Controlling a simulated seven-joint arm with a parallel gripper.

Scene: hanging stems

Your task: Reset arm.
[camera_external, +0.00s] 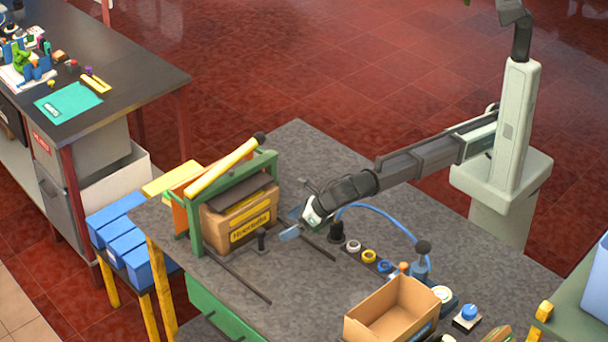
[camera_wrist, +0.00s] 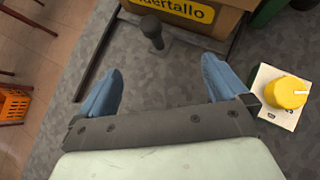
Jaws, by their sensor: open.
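My gripper (camera_external: 290,232) is low over the grey bench, at the end of my arm reaching in from the right. In the wrist view my gripper (camera_wrist: 162,90) shows two blue fingers spread wide apart with nothing between them. Just beyond the fingers stands a small dark knob-topped post (camera_wrist: 152,32), in front of a cardboard box (camera_wrist: 190,20) with a yellow label. The same box (camera_external: 232,212) sits inside a green frame in the external view, left of my gripper. No hanging stems are seen in either view.
The grey bench (camera_external: 330,290) carries dark rails, several round fittings and a blue hose (camera_external: 385,212). An open cardboard box (camera_external: 392,312) stands near the front edge. A yellow knob on a white base (camera_wrist: 286,93) lies right of my fingers. Blue bins (camera_external: 125,240) stand left of the bench.

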